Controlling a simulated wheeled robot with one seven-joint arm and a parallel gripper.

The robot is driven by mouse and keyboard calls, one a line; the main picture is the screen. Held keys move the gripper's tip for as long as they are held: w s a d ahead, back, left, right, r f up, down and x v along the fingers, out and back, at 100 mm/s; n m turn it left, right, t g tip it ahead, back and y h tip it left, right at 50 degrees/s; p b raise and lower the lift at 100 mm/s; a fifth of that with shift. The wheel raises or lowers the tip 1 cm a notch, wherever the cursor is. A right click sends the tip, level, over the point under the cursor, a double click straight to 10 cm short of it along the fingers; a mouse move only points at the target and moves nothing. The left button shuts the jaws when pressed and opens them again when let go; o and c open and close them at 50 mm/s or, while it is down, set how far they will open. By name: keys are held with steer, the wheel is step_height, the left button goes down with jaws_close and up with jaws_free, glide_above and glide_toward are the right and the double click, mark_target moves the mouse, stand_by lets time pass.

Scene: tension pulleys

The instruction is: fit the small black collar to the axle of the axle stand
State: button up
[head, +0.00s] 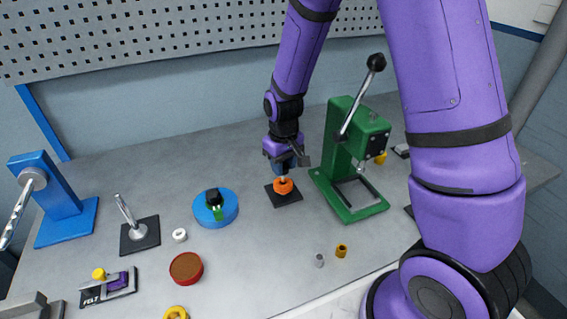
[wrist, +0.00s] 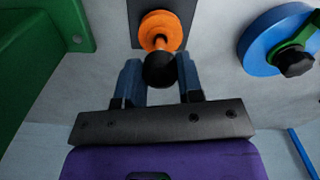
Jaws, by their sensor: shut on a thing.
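My gripper (head: 285,171) points down over the orange pulley (head: 284,187) on a dark square base (head: 289,200), which I take to be the axle stand. In the wrist view its two blue fingers (wrist: 160,82) are shut on a small black round piece (wrist: 159,71), which looks like the collar. The collar lines up with the short axle (wrist: 160,43) in the middle of the orange pulley (wrist: 161,29). It covers the axle's near end. I cannot tell whether it is around the axle or just above it. In the head view my fingers hide the collar.
A green press (head: 344,190) stands close on the right. A blue disc (head: 230,209) with a green piece and black knob lies on the left. Further left are a white ring (head: 180,235), a red-brown round pad (head: 186,268) and a tilted metal rod (head: 125,210). Open table lies in front.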

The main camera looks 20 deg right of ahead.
steer(key=shift+f, duration=1.25)
steer(key=shift+f, duration=0.45)
steer(key=shift+f, duration=0.25)
stand_by(0.3)
stand_by(0.5)
steer(key=o, duration=1)
step_height(320, 180, up, 11)
steer(key=shift+f, duration=0.15)
steer(key=shift+s, duration=0.15)
